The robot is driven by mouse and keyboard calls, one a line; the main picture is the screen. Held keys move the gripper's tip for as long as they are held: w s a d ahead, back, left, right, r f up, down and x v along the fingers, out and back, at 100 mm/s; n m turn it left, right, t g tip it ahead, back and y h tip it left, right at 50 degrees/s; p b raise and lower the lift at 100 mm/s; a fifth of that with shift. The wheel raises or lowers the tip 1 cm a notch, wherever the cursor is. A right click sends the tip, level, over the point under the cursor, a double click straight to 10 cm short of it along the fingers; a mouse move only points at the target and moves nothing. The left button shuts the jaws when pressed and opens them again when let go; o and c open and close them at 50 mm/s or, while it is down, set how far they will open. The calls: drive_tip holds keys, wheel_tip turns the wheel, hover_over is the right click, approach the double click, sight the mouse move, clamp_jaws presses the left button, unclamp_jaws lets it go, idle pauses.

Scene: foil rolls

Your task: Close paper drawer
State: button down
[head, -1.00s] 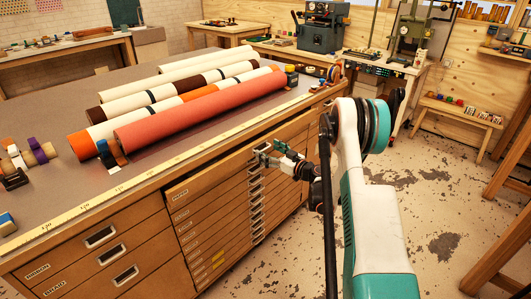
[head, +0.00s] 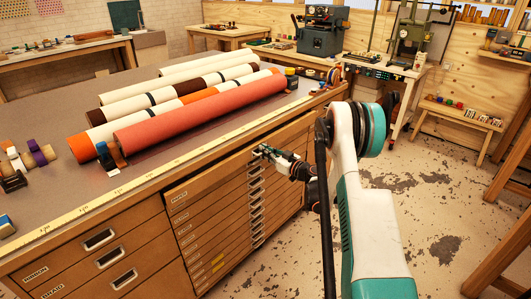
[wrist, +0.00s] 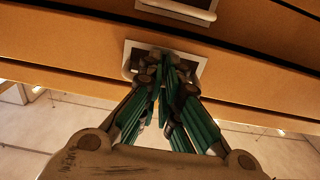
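The paper drawer (head: 215,179) is the top wide drawer in the right-hand bank of the wooden cabinet, with a small label at its left. Its front looks flush or nearly flush with the drawers below; a small gap cannot be ruled out. My gripper (head: 260,152) is at this drawer's metal handle. In the wrist view the fingertips of my gripper (wrist: 165,62) come together in front of the pale handle plate (wrist: 131,62). They hide the middle of the handle, so I cannot tell whether they hold it or only press on it.
Several shallow drawers (head: 215,232) lie below, and deeper drawers (head: 85,262) are at the left. Paper rolls (head: 200,110), tape rolls (head: 38,155) and a yellow ruler strip (head: 130,183) lie on the worktop. The floor (head: 440,215) right of my arm is clear.

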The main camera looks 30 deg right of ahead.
drive_tip(key=shift+a, duration=0.1)
drive_tip(key=x, duration=0.4)
drive_tip(key=c, duration=1.5)
unclamp_jaws()
drive_tip(key=shift+c, duration=0.2)
drive_tip(key=o, duration=1.1)
drive_tip(key=shift+c, duration=0.2)
drive_tip(key=shift+s, duration=0.1)
drive_tip(key=v, duration=1.1)
drive_tip(key=shift+s+d, duration=0.2)
drive_tip(key=shift+s, duration=0.15)
